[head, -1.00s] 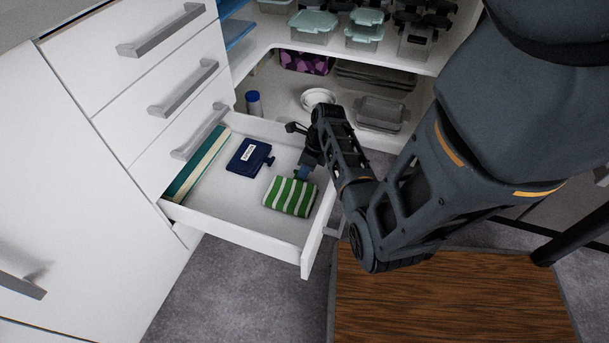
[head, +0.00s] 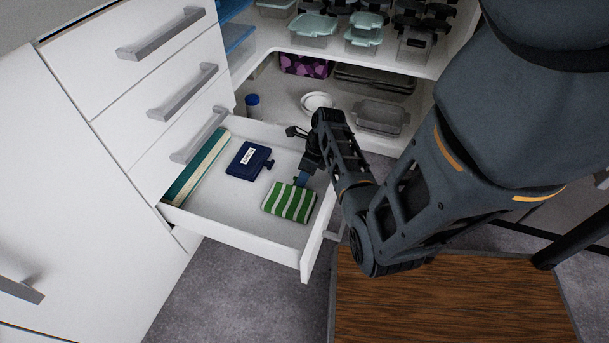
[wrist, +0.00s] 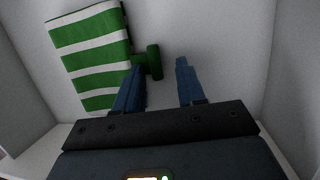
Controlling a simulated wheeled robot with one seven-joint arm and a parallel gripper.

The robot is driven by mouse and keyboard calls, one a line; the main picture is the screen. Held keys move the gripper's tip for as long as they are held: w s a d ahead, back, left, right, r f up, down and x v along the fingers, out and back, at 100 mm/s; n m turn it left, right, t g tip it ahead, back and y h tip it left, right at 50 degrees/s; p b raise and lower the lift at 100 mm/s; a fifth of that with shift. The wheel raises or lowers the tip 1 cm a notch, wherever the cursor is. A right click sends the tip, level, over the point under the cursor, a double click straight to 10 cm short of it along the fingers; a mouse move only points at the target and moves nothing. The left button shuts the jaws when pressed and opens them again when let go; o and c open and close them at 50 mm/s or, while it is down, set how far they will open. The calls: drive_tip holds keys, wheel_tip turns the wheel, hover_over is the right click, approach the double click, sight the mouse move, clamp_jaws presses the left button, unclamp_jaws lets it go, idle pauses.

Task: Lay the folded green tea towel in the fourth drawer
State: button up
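The folded green tea towel (head: 289,201), with white stripes, lies in the open drawer (head: 240,232), near its front right corner. My gripper (head: 302,179) is low inside the drawer, at the towel's back edge. In the wrist view its two blue fingers (wrist: 160,72) stand apart with a clear gap. The tab is just beyond the left finger; I cannot tell whether they touch. The fingertips are partly hidden in the head view.
A dark blue packet (head: 249,160) and a long green and cream box (head: 197,166) lie in the same drawer. Closed drawers with bar handles (head: 183,92) rise at left. Shelves with containers (head: 380,117) are behind. A wooden-topped surface (head: 450,300) is at lower right.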

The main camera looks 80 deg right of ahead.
drive_tip(key=a+p+v, duration=0.1)
drive_tip(key=p+v, duration=0.3)
drive_tip(key=v, duration=0.7)
drive_tip(key=w+a+f+n, duration=0.1)
drive_tip(key=a+n, duration=0.1)
drive_tip(key=a, duration=0.1)
drive_tip(key=w+a+f+n+h, duration=0.1)
drive_tip(key=w+a+n, duration=0.1)
drive_tip(key=a+n, duration=0.1)
drive_tip(key=w+a+f+n+h, duration=0.1)
drive_tip(key=a+n, duration=0.1)
drive_tip(key=a, duration=0.2)
drive_tip(key=shift+w+a+f+n, duration=0.1)
drive_tip(key=shift+w+f+n, duration=0.15)
drive_tip(key=shift+n, duration=0.15)
drive_tip(key=a+r+n+t+h, duration=0.3)
drive_tip(key=a+n, duration=0.8)
drive_tip(key=a, duration=0.2)
drive_tip(key=s+a+r+n+t+y, duration=0.1)
drive_tip(key=s+a+r+n+t, duration=0.1)
drive_tip(key=a+r+n, duration=0.3)
drive_tip(key=s+a+r+n+t+y, duration=0.1)
drive_tip(key=s+a+r+n+t, duration=0.2)
drive_tip(key=r+n, duration=0.5)
drive_tip(key=s+a+r+n+t+y, duration=0.2)
drive_tip(key=a+r+n, duration=0.5)
drive_tip(key=r, duration=0.6)
drive_tip(key=shift+s+a+t, duration=0.25)
drive_tip(key=shift+s+t, duration=0.05)
drive_tip(key=shift+t, duration=0.6)
